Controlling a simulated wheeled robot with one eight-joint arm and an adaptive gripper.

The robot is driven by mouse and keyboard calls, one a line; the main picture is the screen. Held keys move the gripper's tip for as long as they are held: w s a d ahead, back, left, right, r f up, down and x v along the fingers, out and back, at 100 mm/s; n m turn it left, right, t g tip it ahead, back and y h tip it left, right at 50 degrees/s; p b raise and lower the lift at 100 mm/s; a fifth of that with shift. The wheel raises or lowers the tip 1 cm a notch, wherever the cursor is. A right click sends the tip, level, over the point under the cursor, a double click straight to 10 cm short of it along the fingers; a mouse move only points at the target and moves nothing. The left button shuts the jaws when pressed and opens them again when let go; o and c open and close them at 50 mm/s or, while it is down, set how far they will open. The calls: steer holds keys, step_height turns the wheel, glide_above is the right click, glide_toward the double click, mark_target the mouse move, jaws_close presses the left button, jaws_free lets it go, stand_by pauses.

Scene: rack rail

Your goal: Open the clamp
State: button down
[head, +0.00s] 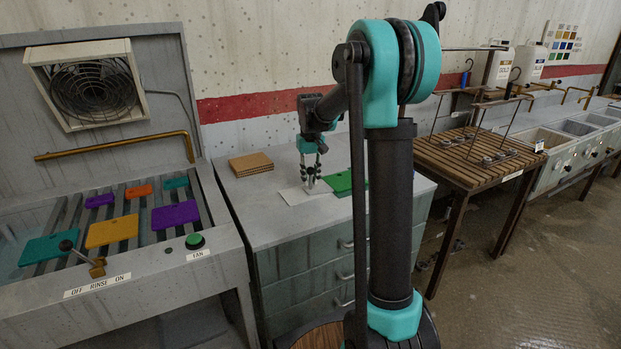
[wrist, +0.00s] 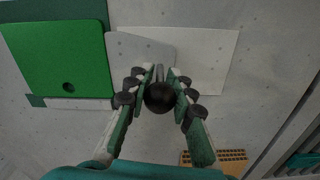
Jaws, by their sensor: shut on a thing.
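My gripper (head: 313,181) points down over the grey counter. In the wrist view my gripper (wrist: 158,84) has its two green fingers closed around a round black knob (wrist: 160,97). The knob looks like the end of the clamp's lever. Behind it a pale grey plate (wrist: 124,48) lies flat, and a narrow metal part shows between the fingertips. The rest of the clamp is hidden by the fingers and knob. A bright green plate (wrist: 57,58) with one hole lies beside the grey plate; it also shows in the head view (head: 341,183).
A white sheet (wrist: 208,58) lies beside the grey plate. Brown perforated boards (head: 250,164) are stacked on the counter. At left is a sink (head: 120,291) with coloured plates on a rack. A slatted wooden table (head: 440,158) with wire frames stands at right.

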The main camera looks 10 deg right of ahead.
steer(key=shift+a, duration=0.1)
steer(key=a, duration=0.1)
steer(key=s+a, duration=0.1)
steer(key=a, duration=0.1)
steer(key=s+a, duration=0.1)
steer(key=a, duration=0.1)
steer(key=shift+a, duration=0.25)
steer(key=c, duration=1.3)
jaws_free()
steer(key=shift+o, duration=0.2)
step_height(320, 180, up, 12)
